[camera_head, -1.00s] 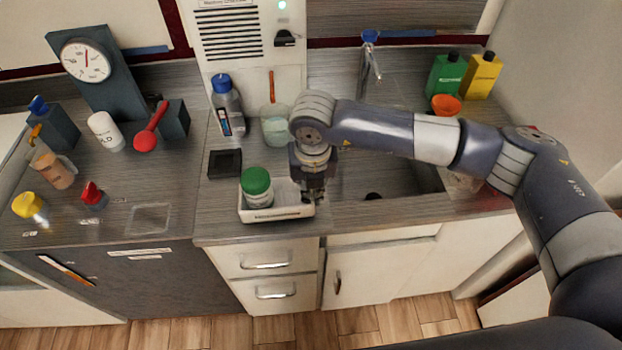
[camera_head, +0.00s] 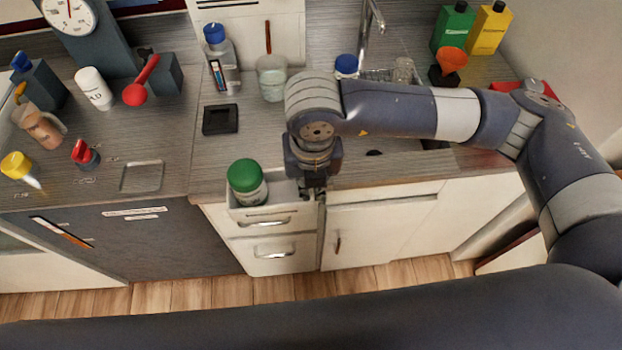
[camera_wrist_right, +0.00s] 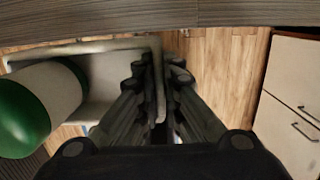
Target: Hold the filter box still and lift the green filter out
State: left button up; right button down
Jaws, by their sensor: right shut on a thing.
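A white open-topped box (camera_head: 284,190) holds a white jar with a green lid (camera_head: 246,182) at its left end; I see no separate filter. My right gripper (camera_head: 312,190) is at the box's right end. In the right wrist view, the gripper (camera_wrist_right: 160,75) is shut on the box's thin end wall. The box's inside (camera_wrist_right: 104,75) and the jar (camera_wrist_right: 50,95) show to its left, with wood floor beyond. My left gripper is not in view.
The counter (camera_head: 210,165) holds a black square tray (camera_head: 220,119), a glass beaker (camera_head: 271,80) and a blue-capped bottle (camera_head: 222,62) behind the box. A sink tap (camera_head: 368,35) stands behind my right arm. Drawers (camera_head: 274,256) are below the box.

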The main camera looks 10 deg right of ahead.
jog(key=shift+w, duration=0.1)
jog(key=shift+w+d+f+b, duration=0.1)
jog(key=shift+w+f+b, duration=0.25)
jog(key=shift+w+b, duration=0.8)
jog(key=shift+w+d+f+b, duration=0.15)
jog(key=shift+w+f+b, duration=0.4)
jog(key=shift+w, duration=0.85)
jog(key=shift+w+d+f+b, duration=0.1)
jog(key=shift+w+f+b, duration=0.1)
jog(key=shift+w+b, duration=1)
jog(key=shift+w+d+f+b, duration=0.1)
jog(key=shift+w+f+b, duration=0.15)
jog(key=shift+w+b, duration=0.5)
jog(key=shift+w+d+f+b, duration=0.1)
jog(key=shift+w+f+b, duration=0.2)
jog(key=shift+w, duration=0.85)
jog(key=shift+w+d+f+b, duration=0.1)
jog(key=shift+w+f+b, duration=0.1)
jog(key=shift+w+b, duration=0.55)
jog(key=shift+w+f+b, duration=0.15)
jog(key=shift+w+b, duration=0.05)
jog(key=shift+w, duration=0.55)
jog(key=shift+w+f+b, duration=0.15)
jog(key=shift+w+b, duration=0.05)
jog(key=shift+w, duration=0.5)
jog(key=shift+d, duration=0.1)
jog(key=shift+f, duration=0.15)
jog(key=shift+b, duration=0.3)
